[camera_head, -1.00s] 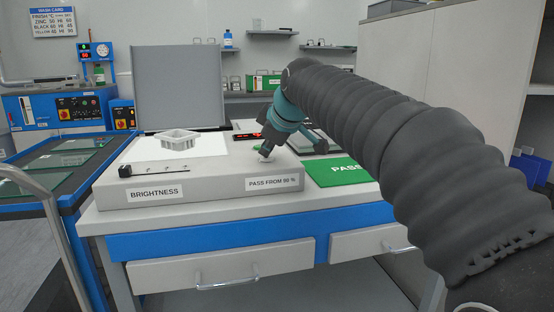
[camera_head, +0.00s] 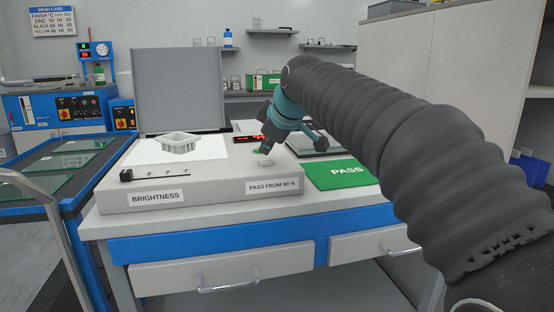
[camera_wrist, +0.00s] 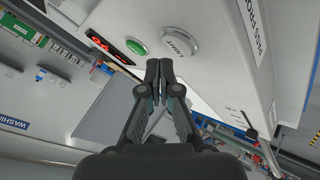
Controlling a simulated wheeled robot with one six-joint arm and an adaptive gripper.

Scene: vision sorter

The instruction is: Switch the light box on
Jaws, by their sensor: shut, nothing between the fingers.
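The light box (camera_head: 215,183) lies on the bench with its lid (camera_head: 178,88) standing open behind it. Its top panel (camera_head: 208,148) is bright white, with a white open tray (camera_head: 180,141) on it. A round pale button (camera_head: 267,163) sits at the box's right side; in the wrist view the button (camera_wrist: 180,46) reads LIGHT. A green round lamp or button (camera_wrist: 137,47) glows beside it. My gripper (camera_head: 266,146) is shut and empty, just above and behind the pale button, apparently clear of it. In the wrist view my fingertips (camera_wrist: 160,66) point towards the button.
A brightness slider (camera_head: 127,175) is at the box's front left. A green PASS mat (camera_head: 338,172) and a scale-like device (camera_head: 315,143) lie to the right. A red display (camera_wrist: 104,46) is near the green lamp. Glass panels lie on the left table (camera_head: 60,165).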

